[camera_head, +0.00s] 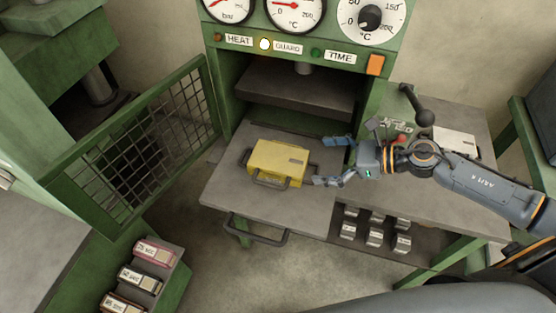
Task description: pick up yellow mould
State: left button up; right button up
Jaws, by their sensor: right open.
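The fingers point left at the mould's right side, one toward the back and one toward the front. My left gripper is not in view.
The mesh guard door (140,150) stands open at the left. The pull-out plate (235,200) has a front handle (256,232). Several metal blocks (374,237) sit on a shelf below right. A black-knobbed lever (416,105) stands behind my right arm.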

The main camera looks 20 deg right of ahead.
aim_at(279, 156)
jog(key=p+x, duration=0.2)
jog(key=x, duration=0.3)
jog(key=shift+w+a+r, duration=0.1)
jog(key=shift+w+a, duration=0.1)
jog(key=shift+w+a+f, duration=0.2)
jog(key=shift+a+f, duration=0.05)
jog(key=shift+a, duration=0.15)
jog(key=shift+w+a+p, duration=0.2)
jog(key=shift+p, duration=0.25)
jog(key=p+x, duration=0.1)
jog(key=x, duration=0.2)
jog(key=shift+w+a+p, duration=0.1)
jog(key=shift+a+p, duration=0.15)
jog(key=shift+p, duration=0.15)
jog(key=shift+w+a+f, duration=0.25)
jog(key=shift+a+f, duration=0.05)
jog(key=shift+a, duration=0.1)
jog(key=c, duration=1.6)
jog(key=shift+w+r, duration=0.15)
jog(key=shift+r, duration=0.1)
jog(key=shift+c, duration=0.3)
